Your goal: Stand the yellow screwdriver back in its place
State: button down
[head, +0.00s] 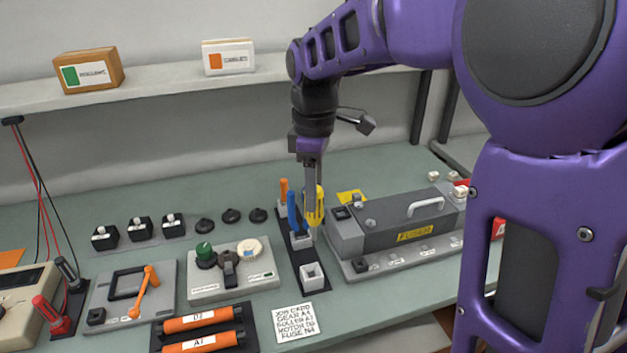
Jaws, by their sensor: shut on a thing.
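The yellow screwdriver (315,213) is upright in my gripper (312,188), handle up and shaft down. My gripper points down and is shut on the handle. The screwdriver's tip is hard to make out; it is near the right edge of the dark tool rack (297,254). The rack runs front to back and has pale square sockets. An orange-handled screwdriver (284,190) stands at its back and a blue-handled one (292,211) stands in the middle. The front socket (312,275) is empty. The yellow screwdriver is behind and above this socket, close beside the blue one.
A grey fuser unit (395,225) with a handle stands close to the right of the rack. A written note (298,321) and orange rollers (199,322) lie in front. A shelf (170,84) hangs behind.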

aim_at(312, 226)
jog(key=shift+s+a+f, duration=0.2)
jog(key=shift+s+a, duration=0.1)
jog(key=shift+s, duration=0.15)
notch_tip(312, 226, down, 6)
jog(key=b, duration=0.6)
jog(key=shift+f, duration=0.1)
jog(key=shift+f, duration=0.1)
dwell(0.6)
jog(key=shift+f+b, duration=1.1)
jog(key=shift+f, duration=1.85)
dwell(0.7)
jog(key=shift+c, duration=1.7)
grip_release()
